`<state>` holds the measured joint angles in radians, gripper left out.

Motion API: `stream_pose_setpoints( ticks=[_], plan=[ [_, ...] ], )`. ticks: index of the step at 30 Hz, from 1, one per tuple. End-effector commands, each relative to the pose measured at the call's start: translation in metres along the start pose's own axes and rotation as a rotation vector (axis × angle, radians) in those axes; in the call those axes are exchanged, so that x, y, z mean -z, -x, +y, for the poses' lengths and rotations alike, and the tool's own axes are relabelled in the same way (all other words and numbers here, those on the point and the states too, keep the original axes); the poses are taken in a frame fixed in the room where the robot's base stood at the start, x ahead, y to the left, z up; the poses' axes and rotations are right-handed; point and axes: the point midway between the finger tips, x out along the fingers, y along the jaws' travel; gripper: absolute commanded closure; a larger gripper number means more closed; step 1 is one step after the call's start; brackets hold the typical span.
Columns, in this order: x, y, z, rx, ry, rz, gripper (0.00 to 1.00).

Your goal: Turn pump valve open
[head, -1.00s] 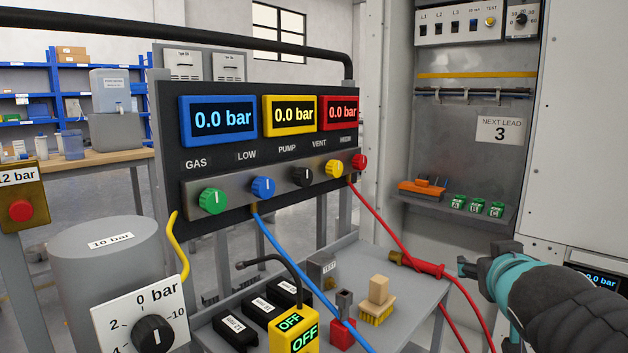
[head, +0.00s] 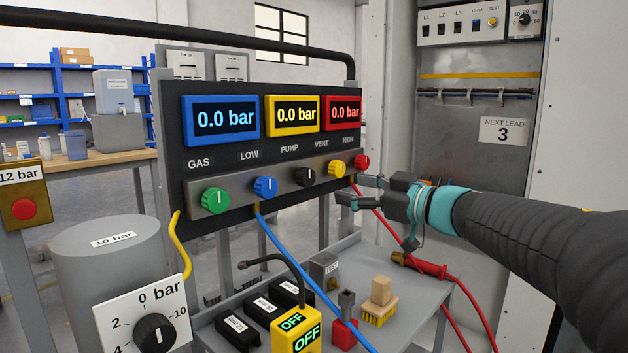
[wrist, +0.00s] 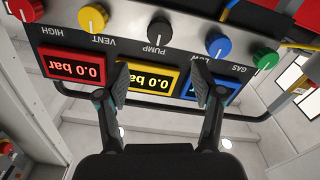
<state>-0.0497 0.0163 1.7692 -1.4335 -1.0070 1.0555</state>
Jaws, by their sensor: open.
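The black pump knob (head: 305,177) sits in the middle of a row of knobs on the pressure panel (head: 173,130). Its white pointer line looks about upright. In the wrist view, which shows the panel upside down, the pump knob (wrist: 160,31) is at the top centre above the PUMP label. My gripper (head: 358,189) is open and empty, right of and a little below the knob row in the head view. In the wrist view its spread fingers (wrist: 162,86) are on either side of the knob's column, apart from the knob.
Green gas (head: 215,200), blue low (head: 265,187), yellow vent (head: 337,168) and red high (head: 361,161) knobs flank it. The displays read 0.0 bar. A red hose (head: 391,229) hangs near my gripper. A grey bench (head: 430,305) with small items stands below.

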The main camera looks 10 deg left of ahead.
Motion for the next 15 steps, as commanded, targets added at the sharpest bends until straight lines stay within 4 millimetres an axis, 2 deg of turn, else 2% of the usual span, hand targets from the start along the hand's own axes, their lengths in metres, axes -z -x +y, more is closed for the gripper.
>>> stream_pose_setpoints(
  ticks=[9,15],
  plan=[
    [-0.001,-0.060,-0.001,0.001,0.000,0.000,0.33],
    [0.000,-0.093,-0.001,0.000,0.000,0.001,0.33]
  ],
)
